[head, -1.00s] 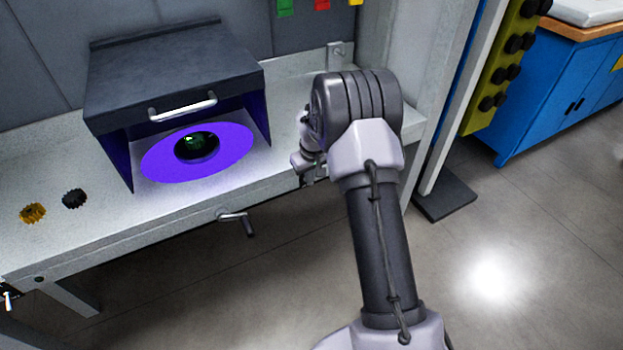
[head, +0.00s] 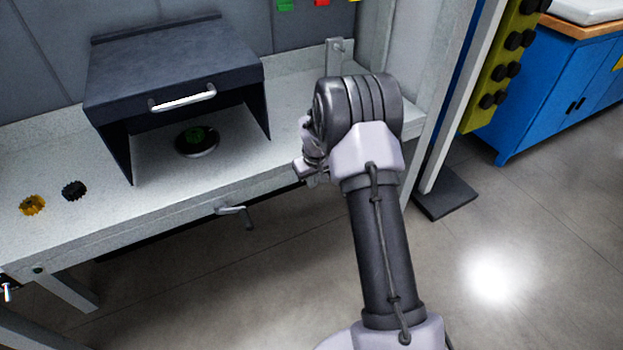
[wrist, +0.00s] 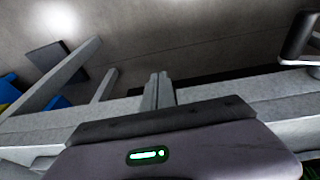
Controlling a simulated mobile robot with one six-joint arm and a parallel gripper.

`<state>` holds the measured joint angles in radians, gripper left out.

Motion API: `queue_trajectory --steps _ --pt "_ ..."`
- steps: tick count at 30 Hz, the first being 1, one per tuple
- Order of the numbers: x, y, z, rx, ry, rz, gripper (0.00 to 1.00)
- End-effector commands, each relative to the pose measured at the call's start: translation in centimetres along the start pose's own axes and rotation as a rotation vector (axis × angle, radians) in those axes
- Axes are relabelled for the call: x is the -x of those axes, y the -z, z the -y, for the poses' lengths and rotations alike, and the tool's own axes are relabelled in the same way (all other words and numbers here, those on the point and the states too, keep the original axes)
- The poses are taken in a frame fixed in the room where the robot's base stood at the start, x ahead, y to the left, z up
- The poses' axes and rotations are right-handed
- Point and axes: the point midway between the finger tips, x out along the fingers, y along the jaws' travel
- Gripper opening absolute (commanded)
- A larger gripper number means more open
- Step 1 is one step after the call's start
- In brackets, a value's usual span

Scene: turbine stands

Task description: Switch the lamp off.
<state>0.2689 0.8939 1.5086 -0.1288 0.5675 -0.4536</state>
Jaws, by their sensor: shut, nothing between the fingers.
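The lamp's dark hood (head: 175,65) stands on the bench, its white handle on the front. The space under it is unlit, with no purple glow. A dark round piece with a green centre (head: 197,141) sits under the hood. My gripper (head: 316,180) is at the bench's front edge, right of the hood, mostly hidden by my arm. In the wrist view my gripper's fingers (wrist: 158,90) are shut and empty against the pale bench edge. A small plate with a knob (head: 338,50) stands at the back of the bench; I cannot tell whether it is the lamp's switch.
A crank handle (head: 235,213) sticks out from the bench (head: 75,232) front; a dark handle (wrist: 298,40) shows in the wrist view. A yellow gear (head: 32,205) and a black gear (head: 74,191) lie at left. A blue cabinet (head: 545,95) stands at right. Floor in front is clear.

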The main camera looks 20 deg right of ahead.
Motion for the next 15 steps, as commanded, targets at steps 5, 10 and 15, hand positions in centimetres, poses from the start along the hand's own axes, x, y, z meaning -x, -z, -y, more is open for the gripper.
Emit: queue_trajectory --steps 5,10,15 --pt "0.1 0.1 0.0 0.0 0.0 0.0 0.0" --pt "0.3 0.8 0.0 0.0 0.0 0.0 0.0" --pt "0.5 1.5 0.0 -0.001 0.0 0.0 0.0"
